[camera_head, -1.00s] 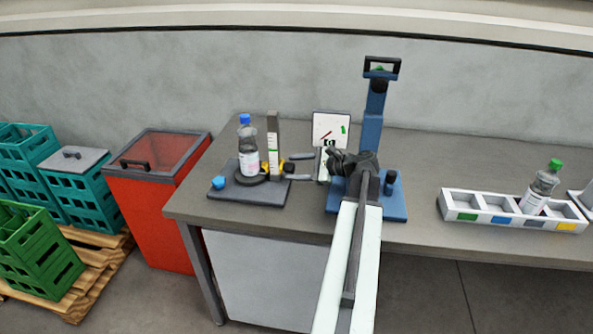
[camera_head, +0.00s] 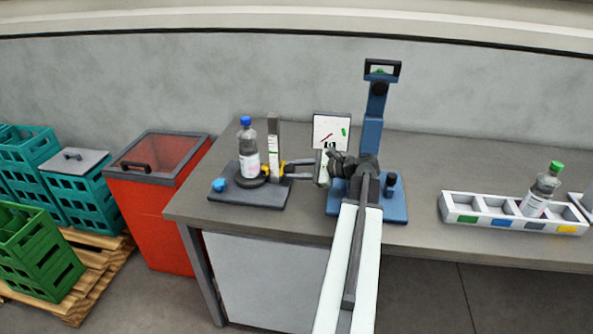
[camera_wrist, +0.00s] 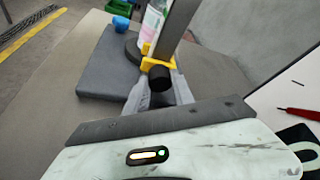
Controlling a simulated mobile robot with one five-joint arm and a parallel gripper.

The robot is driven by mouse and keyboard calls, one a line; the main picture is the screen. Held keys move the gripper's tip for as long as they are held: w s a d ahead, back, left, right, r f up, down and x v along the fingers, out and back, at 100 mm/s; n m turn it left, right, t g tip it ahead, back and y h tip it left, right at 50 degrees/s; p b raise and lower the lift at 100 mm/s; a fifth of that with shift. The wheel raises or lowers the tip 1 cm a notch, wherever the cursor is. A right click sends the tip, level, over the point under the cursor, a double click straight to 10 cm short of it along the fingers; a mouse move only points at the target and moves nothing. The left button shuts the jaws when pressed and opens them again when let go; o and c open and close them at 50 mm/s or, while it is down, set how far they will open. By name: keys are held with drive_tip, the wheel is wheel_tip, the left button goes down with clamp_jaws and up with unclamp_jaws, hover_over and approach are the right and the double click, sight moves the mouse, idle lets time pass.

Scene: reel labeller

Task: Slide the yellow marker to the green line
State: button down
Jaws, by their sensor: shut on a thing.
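A yellow marker (camera_wrist: 147,64) with a dark knob (camera_wrist: 160,79) sits low on the upright grey post, which has a scale strip with green marks (camera_head: 273,143). My gripper (camera_head: 288,171) reaches in from the right at the marker's height. In the wrist view, my gripper (camera_wrist: 158,90) has its fingers on either side of the dark knob and is shut on it. In the head view the marker (camera_head: 267,169) is partly hidden behind the bottle and fingers. Which green mark is the line is too small to tell.
A blue-capped bottle (camera_head: 248,155) stands on a round base left of the post. A blue knob (camera_head: 220,184) sits on the same dark plate (camera_head: 245,197). A white board (camera_head: 332,131) and blue stand (camera_head: 373,133) are right. A white tray (camera_head: 480,219) is farther right.

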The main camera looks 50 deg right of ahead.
idle(0.8)
wheel_tip(320, 180, up, 7)
drive_tip(key=p, duration=0.7)
drive_tip(key=shift+r, duration=0.15)
drive_tip(key=c, duration=1.1)
unclamp_jaws()
drive_tip(key=shift+o, duration=0.2)
drive_tip(key=p+v, duration=0.2)
drive_tip(key=v, duration=0.5)
drive_tip(key=shift+s+p, duration=0.35)
drive_tip(key=shift+p, duration=0.05)
drive_tip(key=shift+d, duration=0.15)
